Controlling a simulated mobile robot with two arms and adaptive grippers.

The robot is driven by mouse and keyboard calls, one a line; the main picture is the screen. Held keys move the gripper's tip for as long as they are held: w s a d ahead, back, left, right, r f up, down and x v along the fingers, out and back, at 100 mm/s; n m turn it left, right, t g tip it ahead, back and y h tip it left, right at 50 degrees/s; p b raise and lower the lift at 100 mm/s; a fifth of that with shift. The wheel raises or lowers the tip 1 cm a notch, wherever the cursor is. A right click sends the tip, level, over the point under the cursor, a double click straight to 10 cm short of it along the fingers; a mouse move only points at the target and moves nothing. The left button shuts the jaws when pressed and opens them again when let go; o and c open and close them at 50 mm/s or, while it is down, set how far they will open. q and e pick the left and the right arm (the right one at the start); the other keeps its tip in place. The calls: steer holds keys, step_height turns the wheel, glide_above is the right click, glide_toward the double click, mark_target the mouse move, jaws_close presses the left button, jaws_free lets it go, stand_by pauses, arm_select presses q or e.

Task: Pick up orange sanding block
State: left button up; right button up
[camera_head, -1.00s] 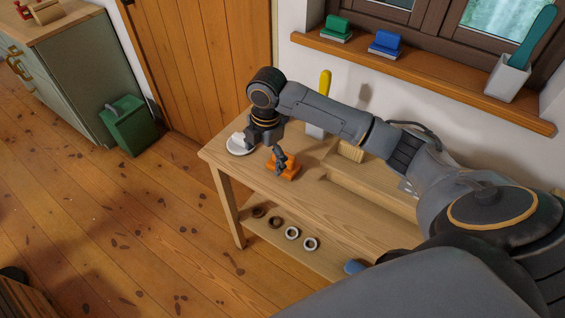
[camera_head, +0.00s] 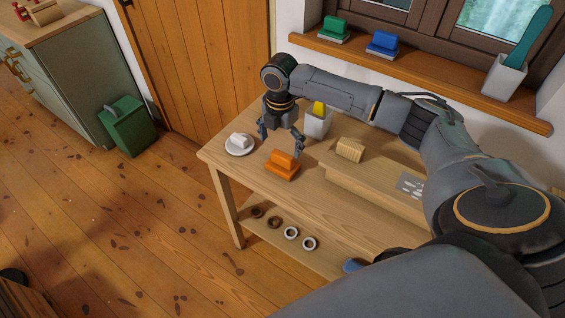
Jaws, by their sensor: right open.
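The orange sanding block (camera_head: 282,166) lies on the wooden table (camera_head: 253,180), near its front left part, and is fully in view. My right gripper (camera_head: 281,151) is open and empty. It points downward above and just behind the block, its two fingers spread apart. In this view one finger hangs left of the block and the other to its upper right; I see no grip on the block. My left gripper is not in view.
A white plate (camera_head: 239,151) with a white piece on it stands left of the block. A pale holder (camera_head: 318,124) with a yellow item stands behind. A tan block (camera_head: 350,150) rests right on a raised wooden box. Tape rolls (camera_head: 291,233) lie on the lower shelf.

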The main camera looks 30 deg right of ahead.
mark_target(283, 155)
steer(key=f, duration=0.5)
steer(key=shift+s+d+f+p, duration=0.1)
steer(key=shift+s+d+p, duration=0.05)
steer(key=shift+s+p, duration=0.2)
steer(key=shift+c, duration=0.3)
steer(key=c, duration=1.2)
steer(key=shift+c, duration=0.2)
